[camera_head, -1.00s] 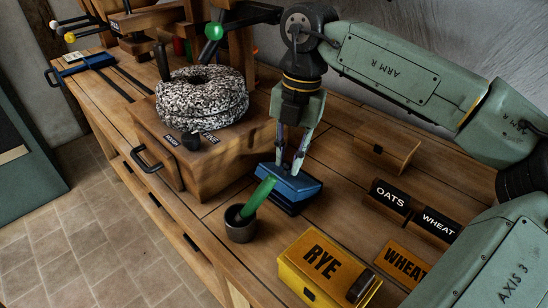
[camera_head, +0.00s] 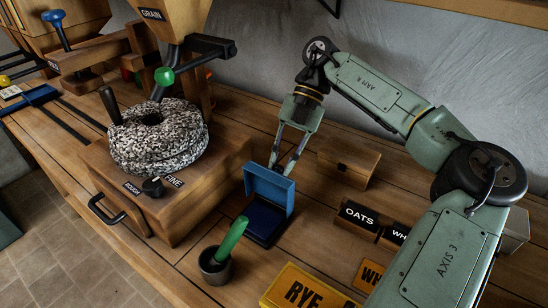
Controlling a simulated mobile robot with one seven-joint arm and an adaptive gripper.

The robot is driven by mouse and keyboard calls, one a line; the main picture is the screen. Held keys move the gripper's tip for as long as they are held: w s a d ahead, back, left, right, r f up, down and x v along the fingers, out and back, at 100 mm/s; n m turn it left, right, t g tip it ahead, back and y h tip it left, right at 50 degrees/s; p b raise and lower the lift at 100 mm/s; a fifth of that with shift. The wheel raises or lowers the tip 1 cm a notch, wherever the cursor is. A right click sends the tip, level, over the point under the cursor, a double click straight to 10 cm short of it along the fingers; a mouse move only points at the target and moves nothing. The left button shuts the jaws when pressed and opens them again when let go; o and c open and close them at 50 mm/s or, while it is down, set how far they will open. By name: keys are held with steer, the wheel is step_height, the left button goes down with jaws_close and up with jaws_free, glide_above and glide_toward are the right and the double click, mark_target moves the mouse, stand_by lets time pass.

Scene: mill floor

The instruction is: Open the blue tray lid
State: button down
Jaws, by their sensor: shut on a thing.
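The blue tray (camera_head: 262,221) sits on the wooden bench, with its dark blue inside showing. Its lid (camera_head: 270,189) stands up at the back of the tray, tilted well open, its lighter blue face toward the camera. My gripper (camera_head: 280,166) is behind and above the lid, fingers pointing down, shut on the lid's upper edge. The fingertips are partly hidden behind the lid.
A dark cup (camera_head: 216,266) with a green stick (camera_head: 232,240) stands close in front of the tray. The millstone (camera_head: 158,137) is at left, a wooden box (camera_head: 348,163) behind right. OATS block (camera_head: 359,214) and yellow RYE box (camera_head: 300,289) lie right and front.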

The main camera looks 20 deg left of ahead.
steer(key=shift+w+d+f+g+y, duration=0.3)
steer(key=shift+w+f+g, duration=0.2)
steer(key=shift+g, duration=0.4)
steer(key=shift+w+d+f+g+y, duration=0.2)
steer(key=shift+w+d+f+g, duration=0.25)
steer(key=shift+g, duration=0.45)
steer(key=shift+w+f, duration=0.1)
steer(key=shift+f, duration=0.05)
steer(key=c, duration=1.5)
jaws_free()
steer(key=shift+o, duration=0.2)
steer(key=shift+r, duration=0.2)
steer(key=shift+a, duration=0.15)
